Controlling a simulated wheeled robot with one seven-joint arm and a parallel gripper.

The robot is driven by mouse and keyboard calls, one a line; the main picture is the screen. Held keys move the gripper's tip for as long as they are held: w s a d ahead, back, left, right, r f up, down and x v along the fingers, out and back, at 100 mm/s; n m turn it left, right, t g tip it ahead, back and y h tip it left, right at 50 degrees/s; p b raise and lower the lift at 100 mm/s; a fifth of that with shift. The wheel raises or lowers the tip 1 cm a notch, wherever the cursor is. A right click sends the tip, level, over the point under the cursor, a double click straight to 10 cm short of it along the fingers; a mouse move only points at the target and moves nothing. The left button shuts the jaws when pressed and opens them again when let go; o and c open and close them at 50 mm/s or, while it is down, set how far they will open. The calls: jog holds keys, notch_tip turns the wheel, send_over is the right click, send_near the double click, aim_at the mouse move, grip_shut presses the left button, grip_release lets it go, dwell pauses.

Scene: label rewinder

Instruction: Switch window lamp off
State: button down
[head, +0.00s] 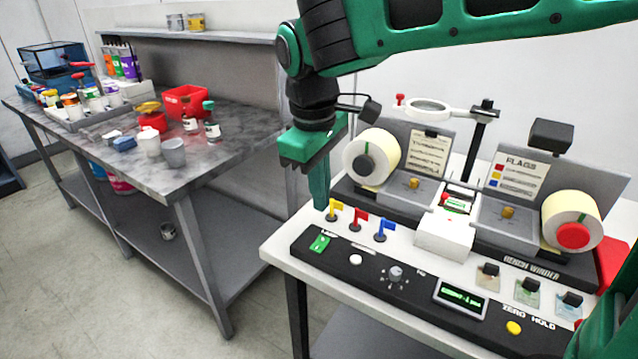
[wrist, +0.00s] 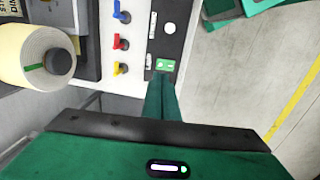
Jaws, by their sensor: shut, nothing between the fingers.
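A green rocker switch (head: 320,243) sits at the left end of the black control panel (head: 372,277), beside small white lettering too small to read surely. It also shows in the wrist view (wrist: 165,65), just beyond my fingertips. My gripper (head: 320,203) is shut and empty, pointing down above the panel's left end. In the wrist view my gripper (wrist: 161,80) shows its closed fingers close to the switch; I cannot tell if they touch it. A small green-lit window (head: 457,205) shows on the white block (head: 445,233) mid-machine.
Yellow, red and blue flags (head: 357,219) stand just behind the panel near my fingers. A white button (head: 355,259), a knob (head: 395,273) and a green display (head: 461,297) lie to the right. A label roll (head: 383,150) stands behind. A grey workbench (head: 235,137) is at left.

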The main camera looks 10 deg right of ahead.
aim_at(321, 244)
jog(key=f, duration=0.6)
jog(key=w+f, duration=0.1)
jog(key=f, duration=0.2)
jog(key=shift+d, duration=0.35)
jog(key=shift+d+f, duration=0.1)
jog(key=shift+f, duration=0.1)
jog(key=shift+s, duration=0.1)
jog(key=shift+s, duration=0.1)
jog(key=shift+s+a+r, duration=0.1)
jog(key=shift+s+a, duration=0.4)
jog(key=shift+a, duration=0.05)
jog(key=shift+r, duration=0.3)
notch_tip(321, 244, up, 13)
jog(key=s+a, duration=0.1)
jog(key=shift+r, duration=0.15)
